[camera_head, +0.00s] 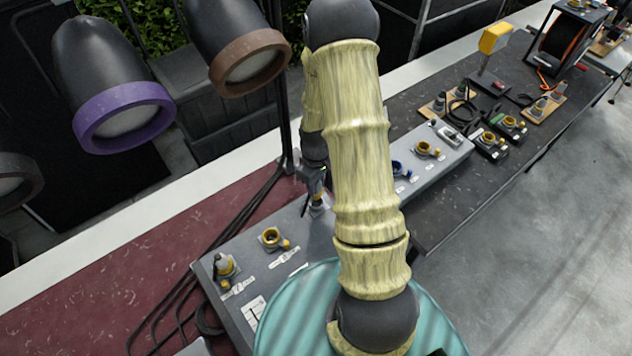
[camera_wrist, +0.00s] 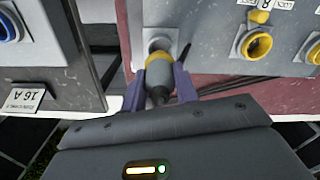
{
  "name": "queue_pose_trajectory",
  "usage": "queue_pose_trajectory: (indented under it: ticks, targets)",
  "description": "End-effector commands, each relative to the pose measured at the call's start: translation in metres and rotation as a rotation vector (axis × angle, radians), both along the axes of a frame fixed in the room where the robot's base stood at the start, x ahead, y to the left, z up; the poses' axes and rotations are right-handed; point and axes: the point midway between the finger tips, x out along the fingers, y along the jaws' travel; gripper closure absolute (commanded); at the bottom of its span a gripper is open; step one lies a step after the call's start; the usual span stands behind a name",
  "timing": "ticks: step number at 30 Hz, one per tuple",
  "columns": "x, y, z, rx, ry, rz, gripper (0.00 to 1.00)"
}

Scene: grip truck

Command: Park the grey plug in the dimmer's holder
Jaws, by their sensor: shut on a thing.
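The grey plug (camera_wrist: 159,72), with a yellow ring and a dark cable end, is between the purple fingers of my gripper (camera_wrist: 160,84) in the wrist view. My gripper is shut on it. The plug's front end is at a square grey holder (camera_wrist: 150,35) on the face of a grey box (camera_wrist: 209,22). I cannot tell whether the plug is seated in it or only against it. In the head view my gripper (camera_head: 316,180) is at the far edge of the grey box (camera_head: 232,302), partly hidden by my arm, and the plug is hard to make out.
A second grey box (camera_head: 440,150) stands to the right. Black cables (camera_head: 240,225) run along the red deck. Lamps with purple (camera_head: 124,118) and brown (camera_head: 250,62) rims hang left.

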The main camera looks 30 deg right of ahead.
Motion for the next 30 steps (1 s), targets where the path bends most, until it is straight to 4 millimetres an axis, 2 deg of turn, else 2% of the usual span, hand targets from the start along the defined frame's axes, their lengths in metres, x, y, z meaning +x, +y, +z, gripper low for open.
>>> queue_pose_trajectory:
  ticks: [30]
  targets:
    - [-0.0031,-0.0016,-0.0088,0.000,0.000,0.002,0.96]
